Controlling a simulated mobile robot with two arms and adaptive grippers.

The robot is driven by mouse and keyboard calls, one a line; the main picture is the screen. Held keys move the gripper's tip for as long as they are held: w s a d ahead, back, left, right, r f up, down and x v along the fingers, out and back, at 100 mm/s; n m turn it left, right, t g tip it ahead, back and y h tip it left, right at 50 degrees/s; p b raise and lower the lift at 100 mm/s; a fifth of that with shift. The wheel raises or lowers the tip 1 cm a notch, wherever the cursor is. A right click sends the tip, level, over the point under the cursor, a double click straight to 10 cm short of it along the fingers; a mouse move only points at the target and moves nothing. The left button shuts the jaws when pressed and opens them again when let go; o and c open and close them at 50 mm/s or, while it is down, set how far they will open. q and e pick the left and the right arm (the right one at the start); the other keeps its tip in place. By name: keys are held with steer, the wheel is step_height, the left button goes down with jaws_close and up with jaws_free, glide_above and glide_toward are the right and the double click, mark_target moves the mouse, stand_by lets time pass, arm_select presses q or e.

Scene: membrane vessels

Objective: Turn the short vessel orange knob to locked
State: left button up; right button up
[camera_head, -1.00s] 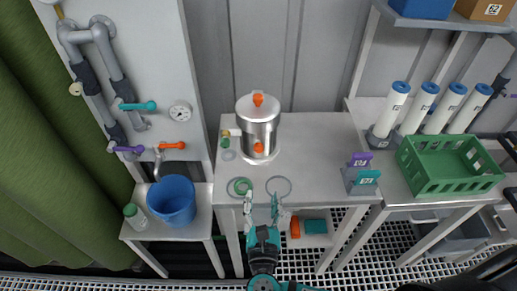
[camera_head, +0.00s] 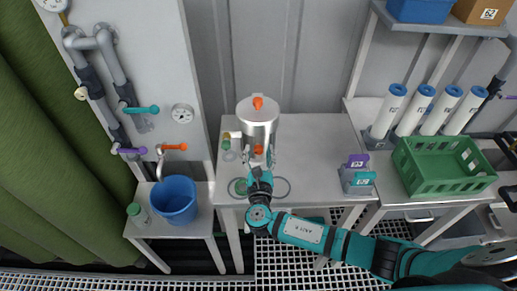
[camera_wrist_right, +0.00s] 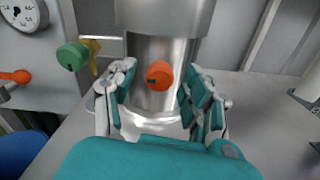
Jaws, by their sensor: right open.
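The short vessel (camera_head: 257,117) is a silver cylinder with an orange knob on its lid. It stands at the back left of the grey table. A second orange knob (camera_wrist_right: 160,75) sits low on its front, and shows small in the head view (camera_head: 258,149). My right gripper (camera_head: 258,155) is open in front of this lower knob. In the right wrist view its two fingers (camera_wrist_right: 158,97) stand either side of the knob, with gaps on both sides. I cannot tell whether the fingertips reach its depth. My left gripper is not in view.
A green knob (camera_wrist_right: 72,56) with a brass part is left of the vessel. Two rings lie at the table's front; the grey one (camera_head: 285,186) is partly behind my arm. Purple and teal tagged blocks (camera_head: 357,175) and a green crate (camera_head: 438,184) are to the right.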

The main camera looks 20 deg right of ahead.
steer(key=shift+w+d, duration=0.15)
steer(key=shift+w, duration=0.3)
jaws_close()
steer(key=shift+f, duration=0.1)
